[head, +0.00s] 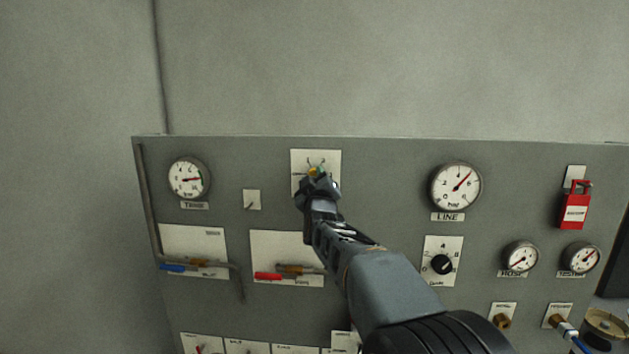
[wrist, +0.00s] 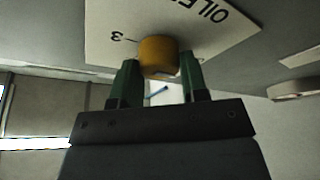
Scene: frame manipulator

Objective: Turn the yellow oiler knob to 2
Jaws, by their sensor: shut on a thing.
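The yellow oiler knob (wrist: 157,54) sits on a white plate (wrist: 100,28) marked "OILE" with a "3" beside the knob in the wrist view. My gripper (wrist: 159,78) is shut on the knob, with a green finger on each side of it. My gripper hides most of the plate's lower half. I cannot tell which number the knob points to.
The grey panel (head: 385,180) carries a tank gauge (head: 188,178) at left and a line gauge (head: 456,186) at right. A black selector knob (head: 442,264), a red-handled valve (head: 285,272), a blue-handled valve (head: 187,266) and a red padlock (head: 574,211) are also on it.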

